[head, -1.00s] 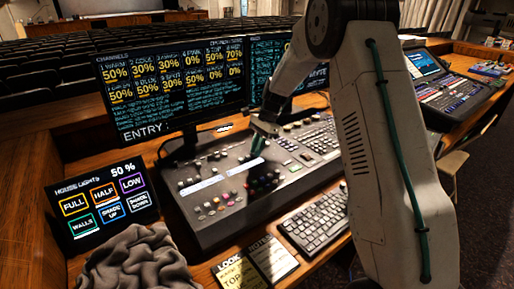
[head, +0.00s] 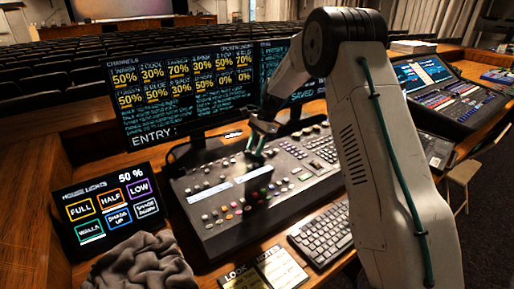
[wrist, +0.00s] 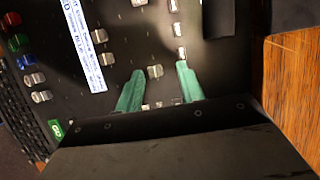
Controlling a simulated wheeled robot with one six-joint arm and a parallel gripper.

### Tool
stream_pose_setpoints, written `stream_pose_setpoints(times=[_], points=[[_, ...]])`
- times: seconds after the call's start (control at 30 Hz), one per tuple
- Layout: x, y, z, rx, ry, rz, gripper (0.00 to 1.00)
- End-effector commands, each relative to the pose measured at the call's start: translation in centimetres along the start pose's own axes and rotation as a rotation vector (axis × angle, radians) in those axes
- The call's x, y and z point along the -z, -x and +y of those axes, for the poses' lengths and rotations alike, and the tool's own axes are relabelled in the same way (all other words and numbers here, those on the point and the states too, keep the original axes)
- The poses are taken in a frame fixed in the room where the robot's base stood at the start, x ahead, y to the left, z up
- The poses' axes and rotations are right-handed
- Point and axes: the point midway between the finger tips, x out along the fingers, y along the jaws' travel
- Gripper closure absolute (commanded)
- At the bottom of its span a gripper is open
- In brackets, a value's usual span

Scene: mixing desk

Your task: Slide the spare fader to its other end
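The mixing console (head: 222,232) lies on the desk, with rows of small light fader caps and knobs. My gripper (head: 257,153) hangs low over the console's upper middle, beyond a white label strip (head: 253,174). In the wrist view my two green fingers (wrist: 160,72) are spread apart. A pale fader cap (wrist: 155,71) shows between their tips, with a gap on either side. I cannot read a label that tells which fader is the spare one. The console just behind the fingers is partly hidden by my gripper's body.
Two monitors stand behind the console, the nearer one (head: 180,95) close to my gripper. A house-lights touch panel (head: 107,205) and grey cloth (head: 140,268) lie left. A keyboard (head: 322,240) and note cards (head: 280,268) sit in front. Another console (head: 450,97) stands right.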

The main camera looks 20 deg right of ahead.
Motion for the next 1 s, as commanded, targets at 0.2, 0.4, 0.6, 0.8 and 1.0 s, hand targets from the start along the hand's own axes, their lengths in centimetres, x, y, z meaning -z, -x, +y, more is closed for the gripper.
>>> stream_pose_setpoints(times=[0.2, 0.4, 0.6, 0.8, 1.0], points=[[0.0, -0.1, 0.1, -0.003, -0.001, -0.002, 0.62], [0.0, 1.3, 0.1, -0.001, -0.001, -0.001, 0.62], [0.2, 4.9, 0.1, 0.001, -0.003, 0.0, 0.62], [0.2, 7.3, 0.1, -0.001, -0.002, -0.001, 0.62], [0.2, 7.8, 0.1, -0.003, -0.002, -0.002, 0.62]])
